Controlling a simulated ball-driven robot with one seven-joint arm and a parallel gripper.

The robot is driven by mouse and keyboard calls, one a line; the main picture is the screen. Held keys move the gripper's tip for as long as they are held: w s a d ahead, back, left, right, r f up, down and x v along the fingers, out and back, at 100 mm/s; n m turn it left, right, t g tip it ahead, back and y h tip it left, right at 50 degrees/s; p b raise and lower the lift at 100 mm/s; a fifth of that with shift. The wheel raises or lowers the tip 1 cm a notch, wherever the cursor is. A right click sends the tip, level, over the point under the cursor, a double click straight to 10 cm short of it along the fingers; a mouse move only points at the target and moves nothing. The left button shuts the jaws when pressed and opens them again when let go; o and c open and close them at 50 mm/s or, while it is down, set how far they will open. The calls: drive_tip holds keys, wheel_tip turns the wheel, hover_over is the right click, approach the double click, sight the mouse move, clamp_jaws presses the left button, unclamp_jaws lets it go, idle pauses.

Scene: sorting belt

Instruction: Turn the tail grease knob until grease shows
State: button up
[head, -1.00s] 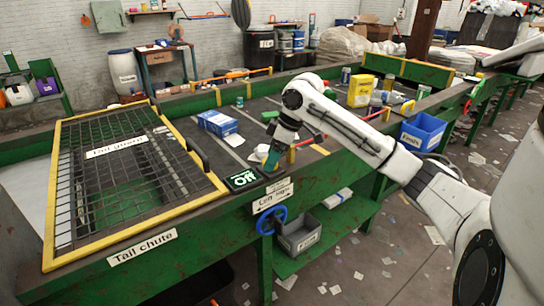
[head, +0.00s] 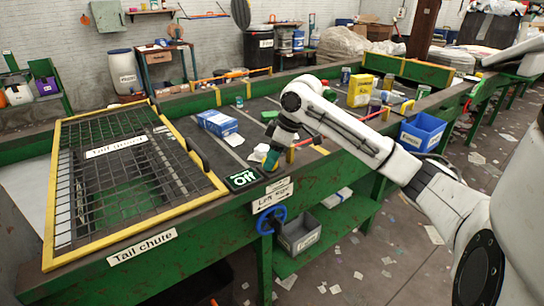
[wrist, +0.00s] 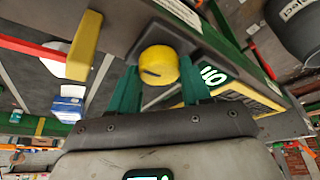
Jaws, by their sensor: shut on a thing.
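The yellow grease knob (wrist: 158,65) shows in the wrist view as a round cap with a dark mark on its front. My gripper (wrist: 160,82) has one green finger on each side of it and is shut on it. In that view my gripper hides the knob.
The tail chute grating (head: 125,180) in its yellow frame lies to the left. A yellow post (head: 290,155) and a red bar stand close right of my gripper. A blue box (head: 217,122) lies on the belt behind. A blue handwheel (head: 271,219) is below the rim.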

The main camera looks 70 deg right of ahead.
drive_tip(key=shift+a+m+p, duration=0.1)
drive_tip(key=shift+m+p, duration=0.2)
drive_tip(key=shift+p, duration=0.05)
drive_tip(key=shift+a+r+m+h+p, duration=0.15)
drive_tip(key=shift+m+h+p, duration=0.25)
drive_tip(key=shift+m+p, duration=0.5)
drive_tip(key=m+p, duration=0.2)
drive_tip(key=p, duration=0.1)
drive_tip(key=shift+w+a+h+p, duration=0.1)
drive_tip(key=shift+h+p, duration=0.25)
drive_tip(key=shift+h, duration=0.05)
drive_tip(key=m+h+p, duration=0.1)
drive_tip(key=m+p, duration=0.1)
drive_tip(key=p, duration=0.1)
drive_tip(key=shift+m+p, duration=0.3)
drive_tip(key=shift+m, duration=0.1)
drive_tip(key=shift+m+g+h+p, duration=0.3)
drive_tip(key=shift+m+h+p, duration=0.2)
drive_tip(key=shift+m+p, duration=0.7)
drive_tip(key=o, duration=1)
drive_tip(key=shift+o, duration=0.2)
